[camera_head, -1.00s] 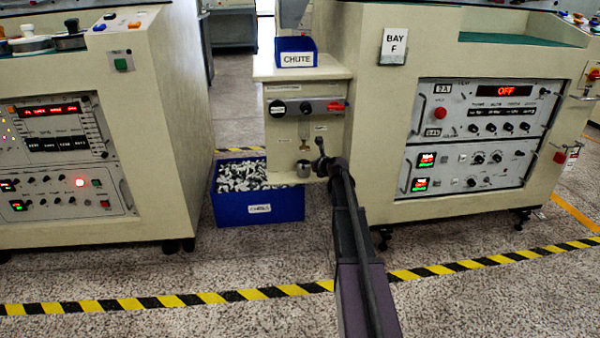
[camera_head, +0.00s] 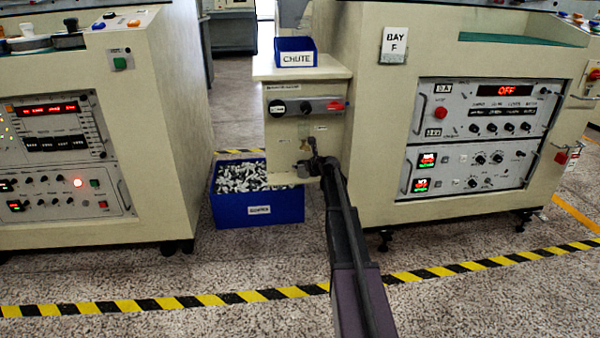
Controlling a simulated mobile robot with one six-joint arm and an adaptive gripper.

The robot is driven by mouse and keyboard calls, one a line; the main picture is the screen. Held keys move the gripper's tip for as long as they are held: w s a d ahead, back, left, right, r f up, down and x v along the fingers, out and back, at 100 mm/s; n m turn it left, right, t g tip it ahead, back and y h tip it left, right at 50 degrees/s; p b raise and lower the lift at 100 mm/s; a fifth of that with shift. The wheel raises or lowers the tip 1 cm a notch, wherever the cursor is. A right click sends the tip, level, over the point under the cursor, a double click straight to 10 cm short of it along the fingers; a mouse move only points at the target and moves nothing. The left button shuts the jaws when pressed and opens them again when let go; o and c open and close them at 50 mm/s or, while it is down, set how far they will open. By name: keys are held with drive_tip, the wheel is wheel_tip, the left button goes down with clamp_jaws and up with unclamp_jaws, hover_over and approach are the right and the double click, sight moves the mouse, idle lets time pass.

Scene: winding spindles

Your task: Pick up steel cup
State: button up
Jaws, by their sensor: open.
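The steel cup (camera_head: 303,171) is a small grey metal shape at the lower front of the cream dispenser unit, below its knob panel. It is small and partly hidden by my gripper. My gripper (camera_head: 309,168) is open at the far end of my dark arm, which reaches up from the bottom of the view. The jaws are right at the cup, overlapping it in the picture. I cannot tell whether they touch it or stand around it.
A blue bin (camera_head: 257,208) full of small pale parts stands on the floor left of the gripper. A blue chute tray (camera_head: 296,58) sits on top of the unit. Large cream consoles flank it at left (camera_head: 180,120) and right (camera_head: 380,150).

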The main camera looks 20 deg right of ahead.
drive_tip(key=c, duration=1.1)
drive_tip(key=shift+c, duration=0.3)
drive_tip(key=shift+r, duration=0.1)
drive_tip(key=shift+r+p, duration=0.65)
drive_tip(key=shift+p, duration=0.1)
drive_tip(key=s+d, duration=0.2)
drive_tip(key=s, duration=1.6)
